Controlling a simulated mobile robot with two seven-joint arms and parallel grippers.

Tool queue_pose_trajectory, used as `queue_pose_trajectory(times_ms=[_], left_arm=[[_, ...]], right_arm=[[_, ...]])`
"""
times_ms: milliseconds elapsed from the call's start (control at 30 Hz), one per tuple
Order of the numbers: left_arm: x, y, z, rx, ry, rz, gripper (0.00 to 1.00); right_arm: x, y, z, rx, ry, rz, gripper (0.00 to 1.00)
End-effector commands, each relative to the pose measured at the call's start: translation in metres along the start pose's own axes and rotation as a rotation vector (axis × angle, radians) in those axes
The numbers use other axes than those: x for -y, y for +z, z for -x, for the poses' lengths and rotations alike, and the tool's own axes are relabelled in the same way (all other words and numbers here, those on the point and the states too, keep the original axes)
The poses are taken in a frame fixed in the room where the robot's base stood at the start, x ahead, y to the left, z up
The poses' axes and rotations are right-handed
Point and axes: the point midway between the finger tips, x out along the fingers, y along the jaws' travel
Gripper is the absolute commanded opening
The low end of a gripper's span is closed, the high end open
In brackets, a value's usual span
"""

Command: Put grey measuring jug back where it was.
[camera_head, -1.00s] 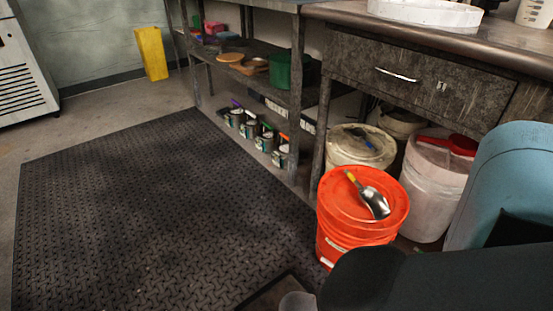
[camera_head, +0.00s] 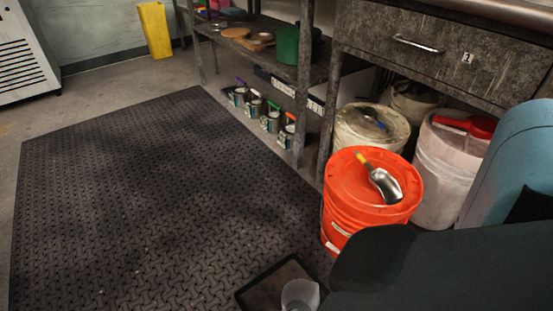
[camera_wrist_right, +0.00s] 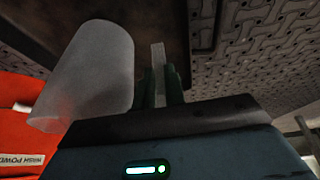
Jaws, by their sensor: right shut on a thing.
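The grey measuring jug (camera_head: 300,295) is a translucent grey cup, cut off by the bottom edge of the head view. It is in front of the dark shallow tray (camera_head: 256,290) on the floor mat. In the right wrist view the jug (camera_wrist_right: 92,70) is a pale cylinder left of the fingers, over the brown tray surface. My right gripper (camera_wrist_right: 160,82) is shut on a pale narrow strip, which looks like the jug's handle. I cannot tell whether the jug touches the tray. My left gripper is out of view.
An orange bucket (camera_head: 340,205) with a metal scoop (camera_head: 385,184) on its lid stands beside the mat. A cream bucket (camera_head: 352,130) and a white bucket (camera_head: 445,180) stand behind, under the bench. The black mat (camera_head: 140,200) is clear to the left.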

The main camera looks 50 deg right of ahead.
Motion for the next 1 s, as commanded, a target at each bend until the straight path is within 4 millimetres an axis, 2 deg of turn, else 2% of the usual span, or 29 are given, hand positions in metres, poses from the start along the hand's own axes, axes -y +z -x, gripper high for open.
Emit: queue_pose_trajectory(times_ms=[233,267,433,767,867,1000], left_arm=[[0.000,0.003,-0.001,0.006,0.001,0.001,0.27],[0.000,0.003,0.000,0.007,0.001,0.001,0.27],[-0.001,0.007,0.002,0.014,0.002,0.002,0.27],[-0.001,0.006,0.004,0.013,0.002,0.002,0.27],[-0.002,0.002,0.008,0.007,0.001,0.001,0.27],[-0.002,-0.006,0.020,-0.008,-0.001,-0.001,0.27]], right_arm=[[0.000,0.002,-0.003,0.000,0.000,0.000,0.00],[0.000,0.002,-0.004,0.000,0.000,0.000,0.13],[0.000,0.001,-0.003,0.000,0.000,0.000,0.34],[0.000,0.000,0.000,-0.001,0.000,0.001,0.34],[0.000,0.000,0.009,0.000,-0.001,0.000,0.34],[0.000,-0.002,0.033,-0.002,-0.002,-0.002,0.34]])
